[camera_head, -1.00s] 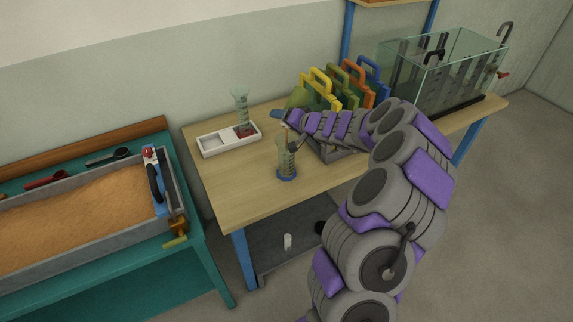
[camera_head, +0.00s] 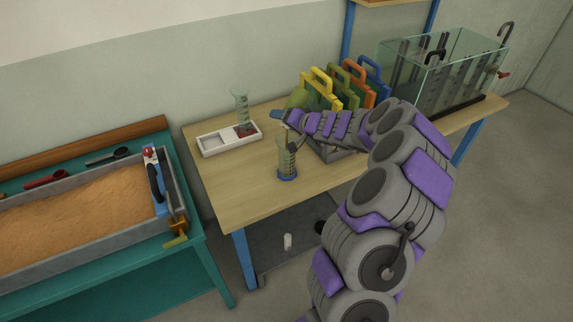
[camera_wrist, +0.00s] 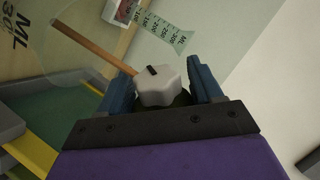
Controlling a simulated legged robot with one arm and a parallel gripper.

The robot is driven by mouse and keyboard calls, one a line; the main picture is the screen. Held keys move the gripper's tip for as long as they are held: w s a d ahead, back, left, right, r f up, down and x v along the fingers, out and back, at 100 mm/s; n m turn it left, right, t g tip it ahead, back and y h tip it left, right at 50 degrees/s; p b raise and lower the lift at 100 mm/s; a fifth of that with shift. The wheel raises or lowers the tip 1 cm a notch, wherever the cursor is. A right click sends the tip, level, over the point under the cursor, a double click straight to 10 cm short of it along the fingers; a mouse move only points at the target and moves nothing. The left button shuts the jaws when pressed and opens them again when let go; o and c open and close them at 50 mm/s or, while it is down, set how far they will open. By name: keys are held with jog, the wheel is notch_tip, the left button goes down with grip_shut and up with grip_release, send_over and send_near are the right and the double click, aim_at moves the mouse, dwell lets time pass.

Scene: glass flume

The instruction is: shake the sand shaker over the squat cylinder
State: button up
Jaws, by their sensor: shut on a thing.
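My gripper (camera_wrist: 158,88) is shut on a pale grey, faceted piece (camera_wrist: 157,84) with a small black mark, which looks like the sand shaker; its blue fingers sit on either side. In the head view my gripper (camera_head: 278,115) is above the table, just up and left of a clear cylinder (camera_head: 287,160) with a blue base. This looks like the squat cylinder and stands upright. A brown rod (camera_wrist: 80,42) runs past the held piece in the wrist view. Large "ML 30" print (camera_wrist: 15,22) shows on a see-through wall there. Whether sand is falling cannot be told.
Coloured-handled holders (camera_head: 345,85) and a glass tank (camera_head: 440,75) stand behind my arm. A sand box (camera_head: 105,253) is left. The table's front left is clear.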

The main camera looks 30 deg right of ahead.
jog(key=shift+s+d+r, duration=0.1)
jog(key=shift+s+r, duration=0.1)
jog(key=shift+r, duration=0.05)
jog(key=shift+w+f, duration=0.1)
jog(key=shift+r+p, duration=0.3)
jog(key=shift+p, duration=1.1)
jog(key=m+p, duration=0.1)
jog(key=p, duration=0.4)
jog(key=m+g+y+p, duration=0.1)
jog(key=p, duration=0.3)
jog(key=shift+r+m+y+p, duration=0.3)
jog(key=shift+p, duration=0.1)
jog(key=m+p, duration=0.1)
jog(key=p, duration=0.2)
jog(key=shift+r+g+y+p, duration=0.2)
jog(key=shift+g+y+p, duration=0.1)
jog(key=shift+g+p, duration=0.1)
